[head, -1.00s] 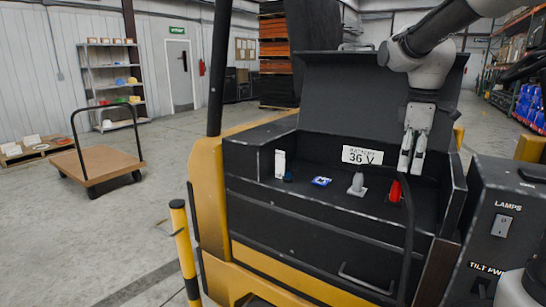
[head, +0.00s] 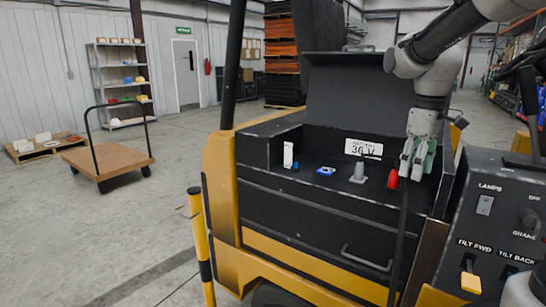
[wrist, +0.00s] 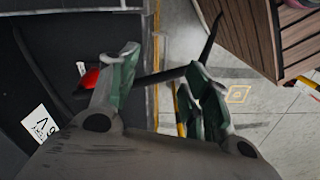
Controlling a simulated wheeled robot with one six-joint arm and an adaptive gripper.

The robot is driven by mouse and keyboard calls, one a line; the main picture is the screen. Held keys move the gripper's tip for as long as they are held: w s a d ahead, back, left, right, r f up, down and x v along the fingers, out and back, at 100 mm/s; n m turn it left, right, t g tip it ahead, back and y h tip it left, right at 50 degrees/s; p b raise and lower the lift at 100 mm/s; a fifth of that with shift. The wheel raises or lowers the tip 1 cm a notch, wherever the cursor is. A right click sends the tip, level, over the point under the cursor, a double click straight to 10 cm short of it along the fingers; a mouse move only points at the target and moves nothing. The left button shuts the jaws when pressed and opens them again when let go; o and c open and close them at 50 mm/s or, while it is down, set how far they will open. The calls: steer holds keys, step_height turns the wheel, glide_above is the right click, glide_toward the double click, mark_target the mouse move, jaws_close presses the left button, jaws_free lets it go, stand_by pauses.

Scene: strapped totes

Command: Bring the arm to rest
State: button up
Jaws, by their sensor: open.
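My gripper (head: 413,172) is open, with its fingers pointing down over the right part of the black battery compartment (head: 300,200). Nothing shows between its fingers. A red knob or plug (head: 393,179) stands just left of the fingertips in the head view. In the wrist view the gripper fingers (wrist: 155,95) are spread, and the red piece (wrist: 90,78) shows behind the left finger. I cannot tell whether the finger touches it.
A white 36 V label (head: 363,148), a grey plug (head: 358,174) and a blue piece (head: 326,170) are in the compartment. A panel with switches (head: 495,215) stands at right. A flat cart (head: 108,160) stands on the open floor at left.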

steer(key=s+d+m+t, duration=0.1)
steer(key=s+m+t, duration=0.3)
steer(key=s, duration=1.5)
steer(key=m, duration=0.4)
steer(key=shift+s+d+f, duration=0.25)
steer(key=shift+o, duration=0.2)
steer(key=shift+w, duration=0.1)
